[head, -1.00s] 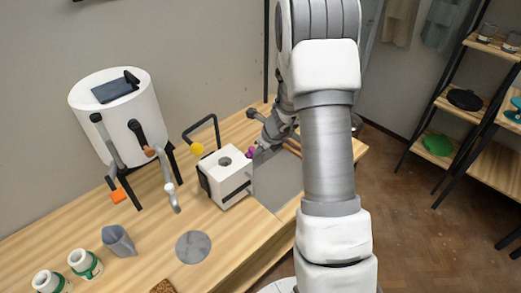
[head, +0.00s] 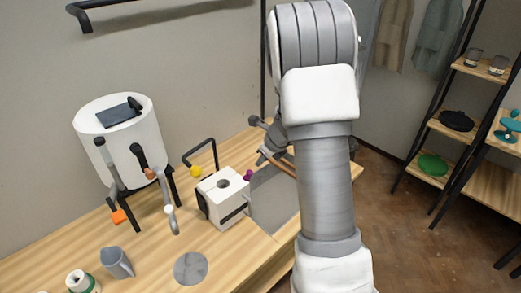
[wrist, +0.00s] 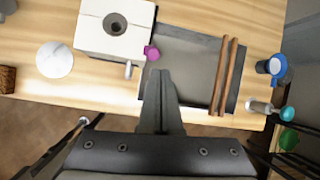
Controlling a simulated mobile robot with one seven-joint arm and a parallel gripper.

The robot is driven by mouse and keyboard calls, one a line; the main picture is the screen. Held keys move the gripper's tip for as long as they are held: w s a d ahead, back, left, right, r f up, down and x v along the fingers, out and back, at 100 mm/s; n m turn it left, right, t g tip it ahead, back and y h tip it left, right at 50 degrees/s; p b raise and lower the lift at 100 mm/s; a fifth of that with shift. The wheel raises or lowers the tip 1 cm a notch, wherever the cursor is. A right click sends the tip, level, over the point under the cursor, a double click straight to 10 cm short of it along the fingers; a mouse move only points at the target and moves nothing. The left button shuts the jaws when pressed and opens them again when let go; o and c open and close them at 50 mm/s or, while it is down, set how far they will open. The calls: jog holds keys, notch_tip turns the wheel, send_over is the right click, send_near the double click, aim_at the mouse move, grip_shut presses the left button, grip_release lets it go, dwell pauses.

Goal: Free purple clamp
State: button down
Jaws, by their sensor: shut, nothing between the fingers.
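The purple clamp shows as a small round purple knob (head: 248,175) at the right side of a white block with a hole in its top (head: 222,208). In the wrist view the purple knob (wrist: 152,53) sits at the block's lower right corner, just beyond my fingertips. My gripper (wrist: 160,73) is shut and empty, with a small gap to the knob in the picture. In the head view my gripper (head: 264,158) is partly hidden behind my arm, up and right of the knob. I cannot tell its height above the table.
A grey slab (wrist: 190,70) with two brown bars (wrist: 225,75) lies right of the block. A white drum on black legs (head: 120,138) stands left, with a yellow knob (head: 195,171) nearby. A grey disc (head: 190,268) and jug (head: 117,262) are in front. Shelves (head: 470,130) stand right.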

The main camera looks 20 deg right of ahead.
jog(key=shift+w+a+r, duration=0.1)
jog(key=shift+r, duration=0.6)
jog(key=shift+w+a+r, duration=0.1)
jog(key=shift+r, duration=0.55)
jog(key=shift+d, duration=0.1)
jog(key=s+a+r+n+y+b, duration=0.2)
jog(key=s+a+r+n, duration=1.1)
jog(key=n, duration=0.3)
jog(key=s+r+n+h+b, duration=0.1)
jog(key=s+n+h+b, duration=0.1)
jog(key=s+n, duration=1.2)
jog(key=s+h, duration=0.1)
jog(key=s, duration=0.2)
jog(key=shift+s+r+n, duration=0.15)
jog(key=shift+r+n, duration=0.15)
jog(key=shift+r, duration=0.1)
